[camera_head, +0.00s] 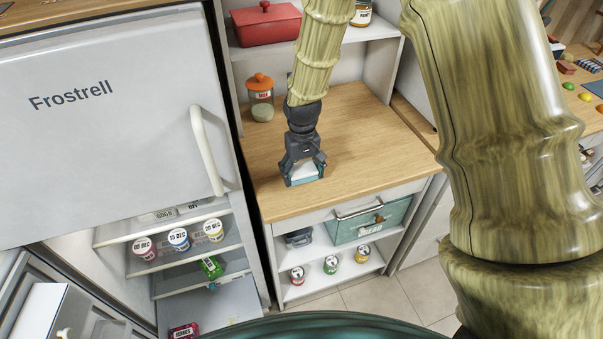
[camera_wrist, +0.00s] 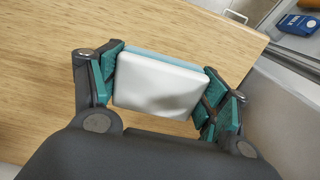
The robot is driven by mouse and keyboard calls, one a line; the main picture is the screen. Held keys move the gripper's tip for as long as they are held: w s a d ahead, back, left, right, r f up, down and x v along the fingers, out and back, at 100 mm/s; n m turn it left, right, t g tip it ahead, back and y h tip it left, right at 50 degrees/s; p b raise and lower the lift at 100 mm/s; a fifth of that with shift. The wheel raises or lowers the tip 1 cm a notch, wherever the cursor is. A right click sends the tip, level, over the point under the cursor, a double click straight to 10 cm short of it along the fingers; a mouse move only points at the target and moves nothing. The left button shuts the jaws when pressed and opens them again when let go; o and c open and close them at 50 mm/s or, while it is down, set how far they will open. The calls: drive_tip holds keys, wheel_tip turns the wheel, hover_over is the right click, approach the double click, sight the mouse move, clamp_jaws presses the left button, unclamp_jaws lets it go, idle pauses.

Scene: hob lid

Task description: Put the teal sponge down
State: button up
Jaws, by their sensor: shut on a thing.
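The teal sponge (camera_head: 304,174) has a white face and a teal layer. My gripper (camera_head: 303,168) is shut on it, over the front part of the wooden counter. In the wrist view the sponge (camera_wrist: 158,84) sits between the two fingers of my gripper (camera_wrist: 158,90), with its white side toward the camera and a teal strip along its far edge. The wooden counter top (camera_head: 365,130) lies under it. I cannot tell whether the sponge touches the wood.
A jar with an orange lid (camera_head: 261,95) stands at the counter's back left. A red lidded pot (camera_head: 266,24) is on the shelf above. The open fridge (camera_head: 105,110) is to the left. The counter right of my gripper is clear.

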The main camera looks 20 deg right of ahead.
sight(302, 179)
drive_tip(key=shift+w, duration=0.5)
drive_tip(key=shift+f+p, duration=1)
drive_tip(key=shift+f, duration=0.8)
drive_tip(key=shift+f, duration=0.15)
drive_tip(key=o, duration=1.1)
drive_tip(key=shift+r+b, duration=2.15)
drive_tip(key=shift+r, duration=4.05)
